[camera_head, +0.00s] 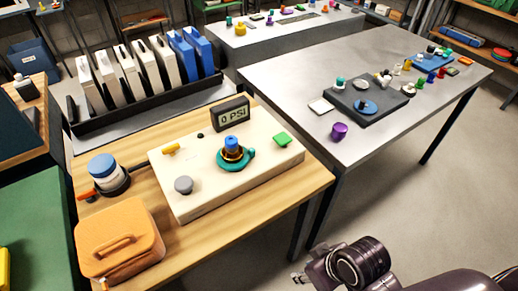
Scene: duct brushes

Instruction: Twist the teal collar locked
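The teal collar (234,165) sits around the base of a fitting with a dark and brass-coloured body and a blue top (232,142). A teal tab sticks out to its right. The fitting stands on a cream panel (200,205) on the wooden table. Behind it a small display (230,113) reads 0 PSI. My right gripper (298,279) is at the bottom edge, off the table's front right corner and well apart from the collar. Its fingers are small and partly cut off, so its opening is unclear. My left gripper is not in view.
A metal table (300,75) with small parts is at right.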

